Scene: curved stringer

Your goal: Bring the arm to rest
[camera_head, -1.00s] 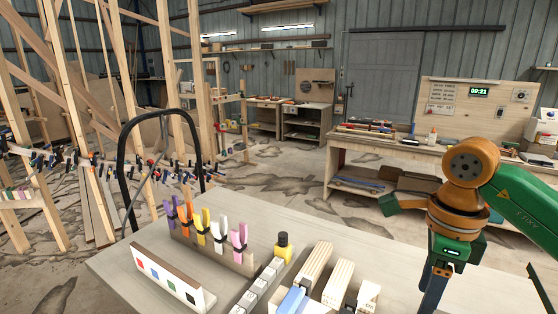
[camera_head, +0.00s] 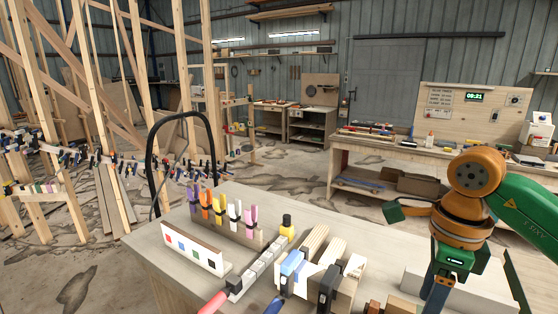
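My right arm comes in from the right, with orange and green joints. Its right gripper (camera_head: 436,290) points down over the right part of the near workbench (camera_head: 150,250). Only a dark blue-grey part of it shows under the green wrist. Its fingertips are not clearly shown, so I cannot tell whether it is open or shut or holds anything. My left arm and gripper are not in view.
The bench carries a rack of coloured markers (camera_head: 232,228), a white panel with coloured squares (camera_head: 192,249), a row of grey blocks (camera_head: 258,270), wooden blocks and clamps. A black hoop (camera_head: 150,170) stands behind. Another workbench (camera_head: 380,148) stands at the back.

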